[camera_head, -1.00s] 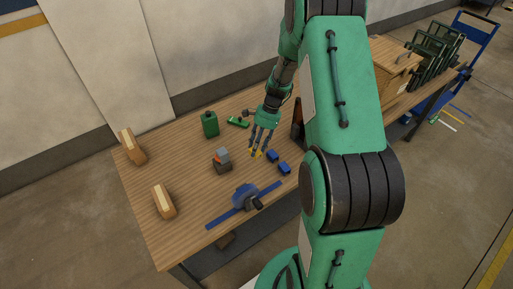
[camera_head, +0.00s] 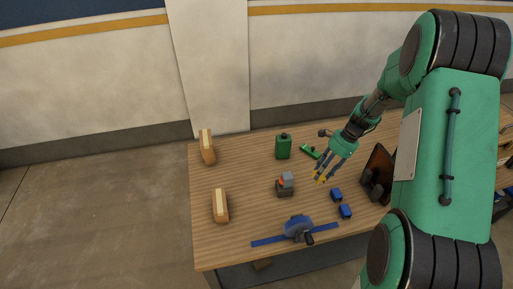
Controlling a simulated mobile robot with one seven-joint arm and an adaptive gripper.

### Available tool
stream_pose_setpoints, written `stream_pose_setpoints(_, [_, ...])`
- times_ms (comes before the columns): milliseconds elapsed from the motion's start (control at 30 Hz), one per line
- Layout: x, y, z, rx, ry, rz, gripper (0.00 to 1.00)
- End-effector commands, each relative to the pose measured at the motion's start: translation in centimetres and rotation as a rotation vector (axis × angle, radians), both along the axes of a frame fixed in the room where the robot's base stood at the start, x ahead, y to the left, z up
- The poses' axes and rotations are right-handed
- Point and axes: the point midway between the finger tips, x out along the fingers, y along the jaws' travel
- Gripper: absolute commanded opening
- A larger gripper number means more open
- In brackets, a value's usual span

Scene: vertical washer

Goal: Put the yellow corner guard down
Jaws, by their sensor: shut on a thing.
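My gripper (camera_head: 321,179) is over the right-middle part of the wooden table, pointing down and to the left. A small yellow piece, the corner guard (camera_head: 319,178), shows at its fingertips. The fingers are shut on it. The piece is small in this view, and I cannot tell whether it touches the tabletop (camera_head: 245,175).
Two blue blocks (camera_head: 337,195) lie just right of the gripper. A grey and dark block stack (camera_head: 286,185) stands to its left. A green canister (camera_head: 283,147) and a green tool (camera_head: 310,151) are behind. A blue tool (camera_head: 298,229) lies in front. Two wood-coloured blocks (camera_head: 220,206) are at the left.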

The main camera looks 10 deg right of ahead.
Motion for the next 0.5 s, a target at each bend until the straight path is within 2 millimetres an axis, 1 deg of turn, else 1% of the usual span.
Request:
stream_pose_setpoints(33, [0.9,0.5,-0.1,0.001,-0.001,-0.03,0.23])
stream_pose_setpoints(167, [3.3,1.8,-0.3,0.0,-0.001,-0.138,0.23])
stream_pose_setpoints(267, [5.6,3.2,-0.5,0.0,0.001,-0.245,0.23])
stream_pose_setpoints(500, [11.9,7.6,-0.6,-0.001,0.0,-0.554,0.23])
